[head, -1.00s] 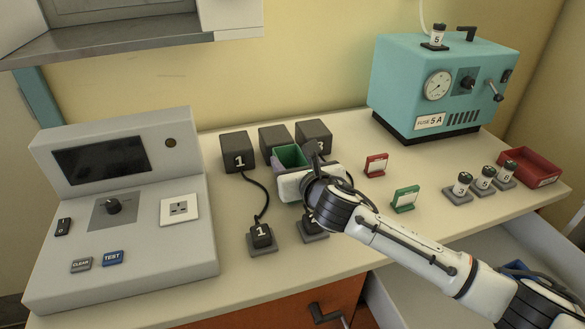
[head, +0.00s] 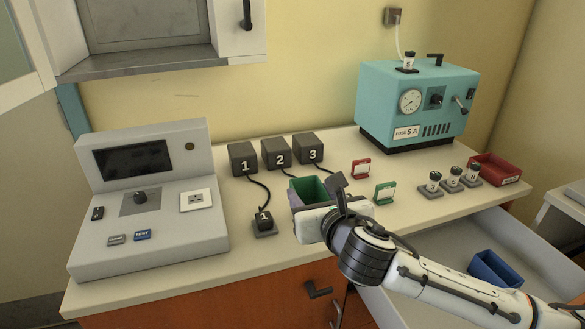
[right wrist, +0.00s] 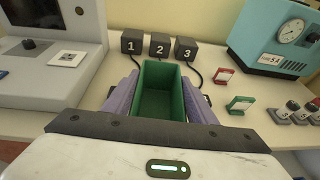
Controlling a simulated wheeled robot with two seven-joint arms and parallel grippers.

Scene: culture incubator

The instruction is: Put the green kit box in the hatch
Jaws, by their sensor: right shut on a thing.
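The green kit box (head: 309,190) is an open-topped box, empty as far as I see. It also shows in the right wrist view (right wrist: 158,95), between the purple fingers. My right gripper (head: 318,205) is shut on it; its fingers (right wrist: 160,88) press the two sides. The box is held upright over the front part of the bench, its underside hidden by the gripper. The hatch (head: 150,58) is a wall opening with a grey metal sill at upper left, apart from the box. My left gripper is not in view.
A grey console (head: 150,205) stands on the bench below the hatch. Several numbered black blocks (head: 276,154) stand behind the box. A teal fuse machine (head: 418,105) is at right. A drawer (head: 440,285) stands open at front right, with a blue bin (head: 495,269) inside.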

